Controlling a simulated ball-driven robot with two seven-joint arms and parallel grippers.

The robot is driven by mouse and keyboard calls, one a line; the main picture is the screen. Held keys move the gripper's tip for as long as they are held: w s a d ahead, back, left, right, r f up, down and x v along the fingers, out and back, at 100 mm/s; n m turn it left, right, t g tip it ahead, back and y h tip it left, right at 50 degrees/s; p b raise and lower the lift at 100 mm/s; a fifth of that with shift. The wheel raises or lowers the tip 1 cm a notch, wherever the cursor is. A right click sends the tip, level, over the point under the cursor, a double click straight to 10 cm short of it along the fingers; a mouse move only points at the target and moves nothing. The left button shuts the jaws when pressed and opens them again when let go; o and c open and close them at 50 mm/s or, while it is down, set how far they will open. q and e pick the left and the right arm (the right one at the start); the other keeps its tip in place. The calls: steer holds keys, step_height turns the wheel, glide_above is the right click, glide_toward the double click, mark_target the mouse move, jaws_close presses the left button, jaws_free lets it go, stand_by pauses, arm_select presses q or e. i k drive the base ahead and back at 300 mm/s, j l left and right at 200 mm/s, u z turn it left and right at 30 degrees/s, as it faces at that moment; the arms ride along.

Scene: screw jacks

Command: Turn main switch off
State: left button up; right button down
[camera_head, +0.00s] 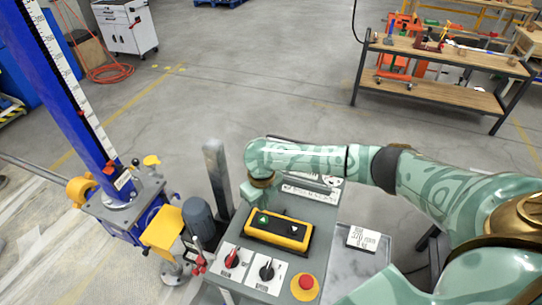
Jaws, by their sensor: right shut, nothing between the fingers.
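The grey control panel (232,217) stands at the lower middle. It carries a red rotary knob (232,258) and a black rotary knob (267,270), each on a white plate. I cannot read their labels or tell which is the main switch. A yellow box (280,231) with a green arrow button sits behind the knobs. A red mushroom button (306,282) on yellow is at front right. My right gripper (259,198) is shut and empty, pointing down at the panel's back left, behind the yellow box. Its fingertips are small and partly hidden. My left gripper is out of view.
A labelled plate (310,193) at the panel's back is partly covered by my right arm. A blue screw jack column (62,85) with a grey motor (198,218) stands left. A white sign (363,238) lies right of the panel. A workbench (450,55) stands far right; the floor between is clear.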

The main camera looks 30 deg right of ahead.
mark_target(231, 260)
steer(key=z, duration=0.95)
steer(key=k, duration=0.5)
